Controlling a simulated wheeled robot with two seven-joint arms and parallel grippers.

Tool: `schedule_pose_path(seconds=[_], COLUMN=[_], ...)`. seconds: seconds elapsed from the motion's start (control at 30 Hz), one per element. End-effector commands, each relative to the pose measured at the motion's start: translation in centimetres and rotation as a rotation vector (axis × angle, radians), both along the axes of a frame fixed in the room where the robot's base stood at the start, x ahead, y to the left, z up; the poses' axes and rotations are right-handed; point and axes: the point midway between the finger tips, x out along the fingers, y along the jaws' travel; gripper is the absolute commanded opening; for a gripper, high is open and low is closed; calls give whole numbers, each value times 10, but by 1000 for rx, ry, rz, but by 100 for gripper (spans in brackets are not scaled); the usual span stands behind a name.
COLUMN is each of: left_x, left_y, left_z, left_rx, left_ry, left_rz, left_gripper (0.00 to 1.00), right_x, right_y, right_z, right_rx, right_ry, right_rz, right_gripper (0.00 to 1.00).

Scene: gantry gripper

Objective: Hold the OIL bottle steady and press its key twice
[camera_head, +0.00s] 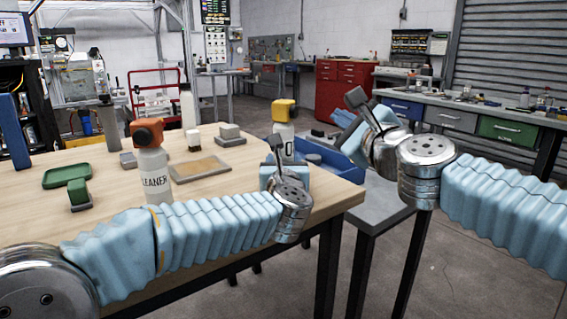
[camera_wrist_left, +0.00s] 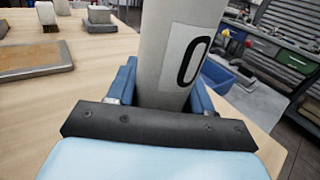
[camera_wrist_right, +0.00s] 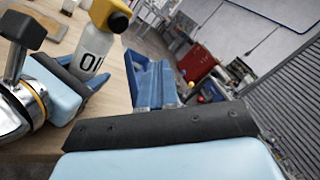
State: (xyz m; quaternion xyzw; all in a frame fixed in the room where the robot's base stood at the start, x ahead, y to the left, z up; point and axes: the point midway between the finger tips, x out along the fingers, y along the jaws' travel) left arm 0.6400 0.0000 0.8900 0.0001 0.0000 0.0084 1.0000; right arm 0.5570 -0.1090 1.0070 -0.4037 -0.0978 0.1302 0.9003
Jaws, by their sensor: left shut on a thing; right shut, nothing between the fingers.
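The OIL bottle (camera_head: 285,134), pale with a yellow top (camera_head: 284,111), stands at the table's right part in the head view. My left gripper (camera_wrist_left: 163,88) is shut around its body; the left wrist view shows the letter O between the blue fingers. The right wrist view shows the bottle (camera_wrist_right: 92,52) upright with a dark key (camera_wrist_right: 118,22) on the yellow top's right side. My right gripper (camera_head: 344,119) is shut and empty, right of the bottle and apart from it. Its closed blue fingers (camera_wrist_right: 154,80) also show in the right wrist view.
A CLEANER bottle (camera_head: 153,168) with an orange top stands left on the table (camera_head: 120,215). A blue bin (camera_head: 340,160) is behind the OIL bottle.

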Motion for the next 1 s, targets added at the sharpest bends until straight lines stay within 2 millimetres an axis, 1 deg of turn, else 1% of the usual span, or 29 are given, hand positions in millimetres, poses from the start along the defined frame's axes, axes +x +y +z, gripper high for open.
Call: schedule_pose_path(seconds=[0.17, 0.33, 0.4, 0.57, 0.8, 1.0], left_x=[0, 0, 0, 0, 0, 0], left_y=[0, 0, 0, 0, 0, 0], left_z=[0, 0, 0, 0, 0, 0], left_rx=[0, 0, 0, 0, 0, 0], left_ry=[0, 0, 0, 0, 0, 0], left_rz=[1, 1, 0, 0, 0, 0], left_gripper=[9, 9, 9, 9, 9, 9], right_x=[-1, -11, -12, -5, 11, 22], right_y=[-2, -24, -25, -11, 22, 44], right_z=[0, 0, 0, -1, -1, 0], right_rx=[0, 0, 0, 0, -1, 0], right_ry=[-1, -1, -1, 1, 1, 1], right_rz=[-1, -4, -1, 2, 3, 1], right_gripper=[0, 0, 0, 0, 0, 0])
